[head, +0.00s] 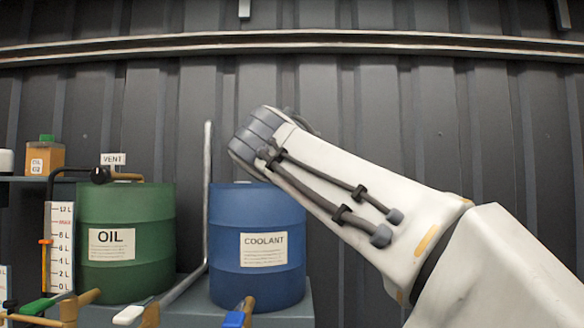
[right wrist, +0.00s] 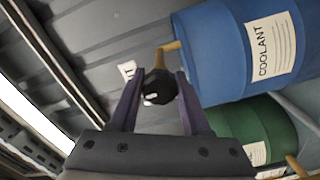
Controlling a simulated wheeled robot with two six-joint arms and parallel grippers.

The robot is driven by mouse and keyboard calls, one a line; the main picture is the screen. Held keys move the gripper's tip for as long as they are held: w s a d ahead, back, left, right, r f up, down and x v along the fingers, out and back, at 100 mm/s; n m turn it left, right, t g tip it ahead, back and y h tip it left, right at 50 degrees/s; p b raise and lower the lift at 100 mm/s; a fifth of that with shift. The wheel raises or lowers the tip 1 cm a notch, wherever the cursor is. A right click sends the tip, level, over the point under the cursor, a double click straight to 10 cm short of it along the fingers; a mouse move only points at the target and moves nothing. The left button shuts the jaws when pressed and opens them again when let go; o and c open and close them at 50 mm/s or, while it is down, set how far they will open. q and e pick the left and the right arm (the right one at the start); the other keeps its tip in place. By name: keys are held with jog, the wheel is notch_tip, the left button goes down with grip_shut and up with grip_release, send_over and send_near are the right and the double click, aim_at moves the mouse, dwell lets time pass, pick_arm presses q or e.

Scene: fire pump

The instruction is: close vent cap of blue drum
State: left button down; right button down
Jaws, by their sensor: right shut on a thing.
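The blue drum (head: 228,260), labelled COOLANT, stands right of the green drum in the head view; it also shows in the right wrist view (right wrist: 215,70). Its black vent cap (right wrist: 160,87) sits at a brass-coloured pipe (right wrist: 170,50) by the drum's top, in the right wrist view. My right gripper (right wrist: 155,80) is shut on this cap, one finger on each side. In the head view my right arm hides the cap and the gripper. Whether the cap is turned open or closed cannot be told. My left gripper is not in view.
The green OIL drum (head: 155,240) stands to the left, with its own black cap (head: 100,175) and VENT sign (head: 113,159). A grey pipe (head: 207,190) rises between the drums. A level gauge (head: 60,250) and brass taps (head: 150,315) are at lower left. A ribbed wall (head: 400,90) is behind.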

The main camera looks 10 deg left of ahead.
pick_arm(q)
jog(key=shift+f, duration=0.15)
pick_arm(e)
jog(key=shift+m, duration=0.5)
jog(key=shift+c, duration=1.9)
grip_release()
